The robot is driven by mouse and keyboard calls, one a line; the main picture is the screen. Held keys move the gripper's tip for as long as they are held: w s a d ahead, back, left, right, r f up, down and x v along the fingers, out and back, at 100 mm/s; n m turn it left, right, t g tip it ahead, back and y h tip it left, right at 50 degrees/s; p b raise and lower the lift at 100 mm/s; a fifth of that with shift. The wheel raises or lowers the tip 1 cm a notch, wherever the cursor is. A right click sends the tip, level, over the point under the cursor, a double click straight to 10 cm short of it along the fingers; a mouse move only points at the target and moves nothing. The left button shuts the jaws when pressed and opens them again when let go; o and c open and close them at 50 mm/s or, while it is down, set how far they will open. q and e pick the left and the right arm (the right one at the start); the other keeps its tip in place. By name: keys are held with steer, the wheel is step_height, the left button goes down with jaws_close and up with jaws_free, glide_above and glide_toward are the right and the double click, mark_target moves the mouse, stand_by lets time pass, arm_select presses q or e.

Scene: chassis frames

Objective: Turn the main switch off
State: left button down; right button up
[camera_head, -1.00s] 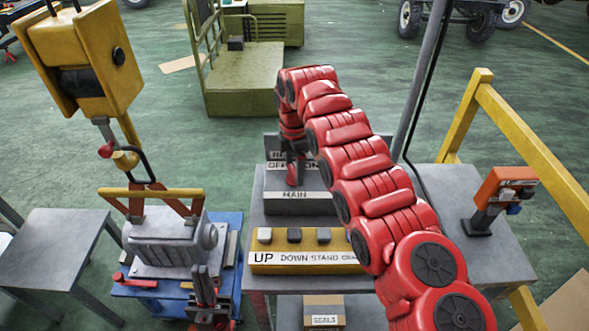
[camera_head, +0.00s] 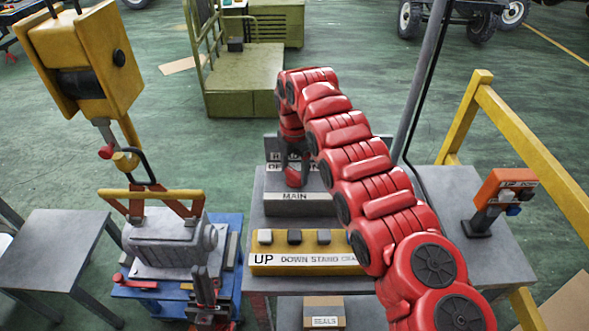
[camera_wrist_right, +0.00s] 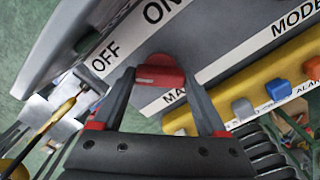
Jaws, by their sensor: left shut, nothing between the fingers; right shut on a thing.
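The main switch is a grey box (camera_head: 316,205) with a MAIN label, standing at the back of the right-hand table. Its red knob (camera_wrist_right: 160,72) shows in the right wrist view, with a white line pointing left, closer to the OFF label (camera_wrist_right: 105,58) than to the ON label (camera_wrist_right: 162,10). My right gripper (camera_head: 294,178) reaches down over the box from the red arm and is shut on the red knob, a finger on each side. My left gripper (camera_head: 206,305) is shut and empty at the bottom, in front of the grey motor-like block.
A yellow button box (camera_head: 306,262) sits in front of the switch. An orange control post (camera_head: 500,195) stands at right near a yellow rail (camera_head: 535,150). A yellow hoist (camera_head: 85,60) hangs over the grey block (camera_head: 170,243) at left. A small box (camera_head: 324,312) lies below.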

mark_target(293, 172)
steer(key=o, duration=1.3)
step_height(293, 172, up, 3)
steer(key=shift+a+r+b, duration=0.1)
steer(key=shift+a+b, duration=0.05)
steer(key=shift+b, duration=0.15)
step_height(293, 172, up, 14)
steer(key=p, duration=1.3)
steer(key=shift+r+p, duration=0.1)
steer(key=shift+p, duration=0.2)
